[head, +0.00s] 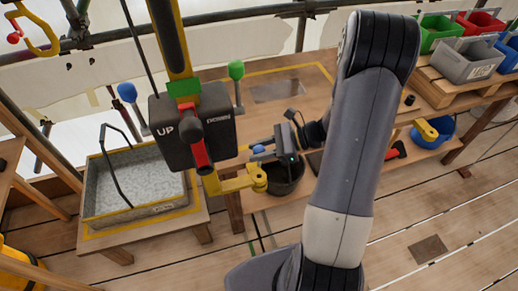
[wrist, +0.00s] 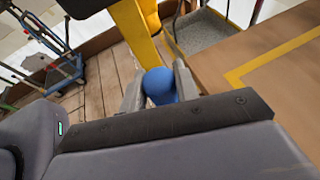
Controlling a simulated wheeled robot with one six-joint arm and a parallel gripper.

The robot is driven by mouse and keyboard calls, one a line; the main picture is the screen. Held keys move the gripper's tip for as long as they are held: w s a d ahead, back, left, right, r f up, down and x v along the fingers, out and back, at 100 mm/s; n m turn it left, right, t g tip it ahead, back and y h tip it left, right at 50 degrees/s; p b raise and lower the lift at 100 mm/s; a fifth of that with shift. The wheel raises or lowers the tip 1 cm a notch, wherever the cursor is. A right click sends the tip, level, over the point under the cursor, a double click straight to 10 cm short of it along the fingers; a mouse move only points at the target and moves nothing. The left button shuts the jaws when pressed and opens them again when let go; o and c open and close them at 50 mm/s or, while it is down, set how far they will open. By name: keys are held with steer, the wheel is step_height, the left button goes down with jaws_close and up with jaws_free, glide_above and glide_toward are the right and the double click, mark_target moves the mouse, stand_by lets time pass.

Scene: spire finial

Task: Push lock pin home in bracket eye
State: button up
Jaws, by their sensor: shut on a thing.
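My gripper (head: 262,154) is shut on the lock pin's blue ball knob (wrist: 160,86); one finger shows on each side of it in the wrist view. The knob shows only as a small blue patch (head: 257,149) in the head view. A yellow bracket (head: 235,184) juts out below the black box, and its rounded end (head: 259,178) lies just below my fingers. A yellow part (wrist: 137,35) also stands right behind the knob in the wrist view. The pin's shank and the bracket's eye are hidden, so I cannot tell how deep the pin sits.
A black box (head: 165,150) marked UP has a red-and-black handle (head: 195,140), plus blue-knobbed (head: 127,93) and green-knobbed (head: 236,71) levers. A grey tray (head: 100,190) stands at left. Coloured bins (head: 468,66) stand at right.

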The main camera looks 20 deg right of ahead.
steer(key=b, duration=0.3)
glide_above(260, 171)
steer(key=s, duration=0.2)
steer(key=shift+w+a+f, duration=0.1)
steer(key=shift+a+f, duration=0.15)
steer(key=shift+f, duration=0.85)
steer(key=shift+a+f, duration=0.2)
steer(key=shift+f, duration=0.9)
steer(key=shift+f+b, duration=2.55)
steer(key=shift+f, duration=0.65)
steer(key=o, duration=1.1)
steer(key=shift+r, duration=0.1)
steer(key=shift+c, duration=0.2)
steer(key=shift+d, duration=0.1)
steer(key=v, duration=1)
steer(key=shift+d, duration=0.3)
steer(key=shift+a, duration=0.15)
